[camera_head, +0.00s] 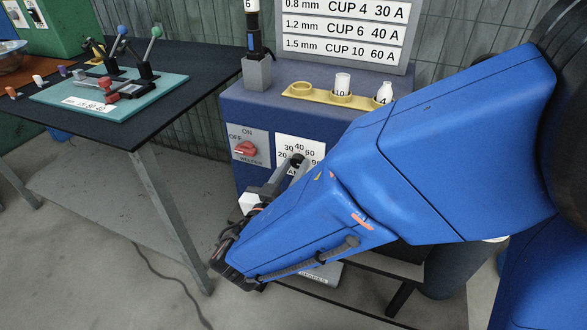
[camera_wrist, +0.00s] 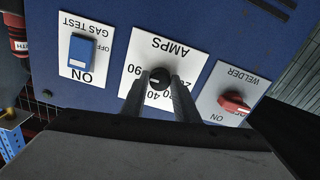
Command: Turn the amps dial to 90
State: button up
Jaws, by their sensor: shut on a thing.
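The amps dial is a black knob (camera_wrist: 159,78) on a white plate marked AMPS (camera_wrist: 165,46), upside down in the wrist view. My gripper (camera_wrist: 160,83) is shut on the knob, one finger on each side. The 90 shows just left of the fingers in that view, with 40 below the knob; the fingers partly hide other numbers. A small pale mark shows on the knob, but its exact reading is unclear.
The red welder switch (camera_head: 246,150) is left of the dial in the head view. A blue gas test switch (camera_wrist: 82,50) shows in the wrist view. The cabinet top holds a yellow cup rack (camera_head: 315,96). A dark table (camera_head: 185,70) stands left.

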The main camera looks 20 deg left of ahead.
jog(key=shift+f, duration=0.1)
jog(key=o, duration=1.1)
jog(key=shift+c, duration=0.2)
jog(key=s+a, duration=0.1)
jog(key=s, duration=1.6)
jog(key=shift+s+a, duration=0.15)
jog(key=shift+s, duration=0.05)
